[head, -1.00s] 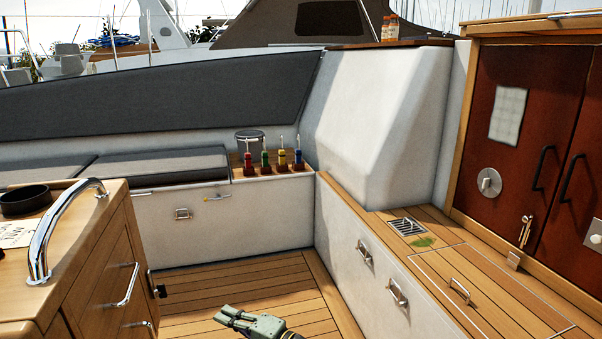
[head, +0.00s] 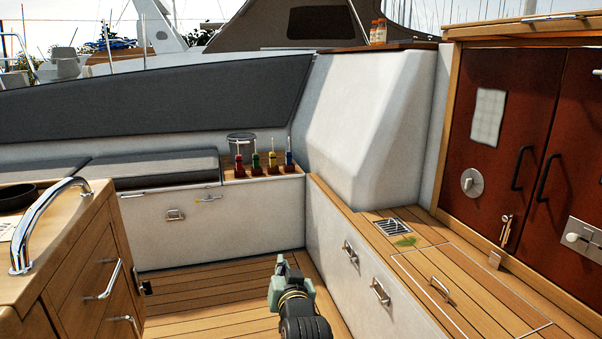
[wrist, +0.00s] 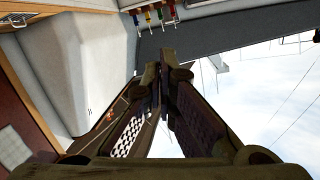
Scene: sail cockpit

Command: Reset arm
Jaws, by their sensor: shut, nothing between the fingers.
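My gripper (head: 283,266) is at the lower middle of the head view, over the slatted cockpit floor (head: 200,293). It points away from me and stands clear of the furniture around it. In the wrist view my gripper (wrist: 160,62) has its two fingers brought together, with nothing held between them. The wrist view looks out across the cockpit, with the scene turned and the sky at the right.
A wooden cabinet with a chrome rail (head: 45,225) stands at the left. A bench with a grey cushion (head: 155,168) and several coloured-handled tools (head: 256,163) is at the back. A white locker side (head: 335,240) is close on the right, below red doors (head: 500,145).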

